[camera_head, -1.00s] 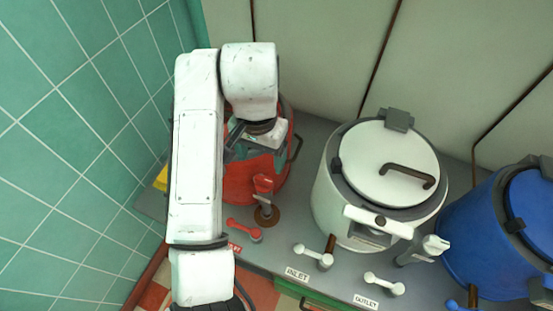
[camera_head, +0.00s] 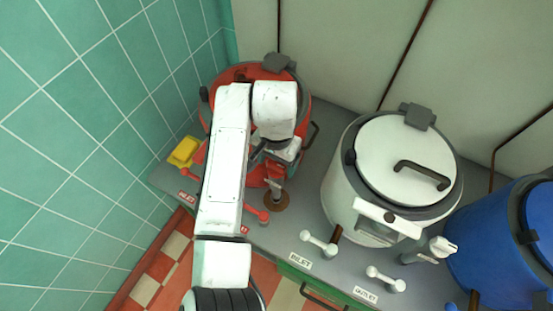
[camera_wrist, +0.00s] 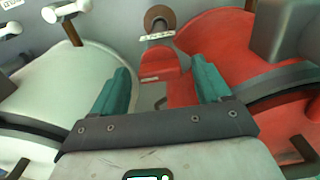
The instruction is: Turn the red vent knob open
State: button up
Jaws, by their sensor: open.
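The red kettle (camera_head: 232,78) stands at the left of the counter, partly behind my arm. A red knob-like fitting (camera_wrist: 160,62) sticks out from its side in the wrist view, by a pale labelled plate (camera_wrist: 157,36) and a post with a brown round base (camera_head: 277,200). I cannot read the label or confirm that this is the vent knob. My gripper (camera_wrist: 159,66) is open, its two teal fingers apart on either side of the fitting, with nothing held. Contact cannot be told. In the head view my gripper (camera_head: 268,164) is beside the red kettle, mostly hidden.
A white kettle (camera_head: 340,200) stands to the right, and a blue kettle (camera_head: 485,235) beyond it. Red levers (camera_head: 257,213) and white levers (camera_head: 318,243) line the counter's front. A yellow object (camera_head: 184,151) lies near the tiled left wall.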

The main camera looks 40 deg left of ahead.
jog(key=c, duration=1)
jog(key=shift+c, duration=0.2)
jog(key=shift+r+n+p, duration=0.1)
jog(key=shift+n+p, duration=0.2)
jog(key=shift+p, duration=0.1)
jog(key=n+p, duration=0.2)
jog(key=p, duration=0.1)
jog(key=shift+d+r+n, duration=0.1)
jog(key=shift+r+n, duration=0.05)
jog(key=shift+n, duration=0.25)
jog(key=n+p, duration=0.4)
jog(key=n, duration=0.1)
jog(key=n+p, duration=0.2)
jog(key=n, duration=0.2)
jog(key=shift+n, duration=0.4)
jog(key=n, duration=0.4)
jog(key=shift+f+n+p, duration=0.2)
jog(key=shift+n+p, duration=0.2)
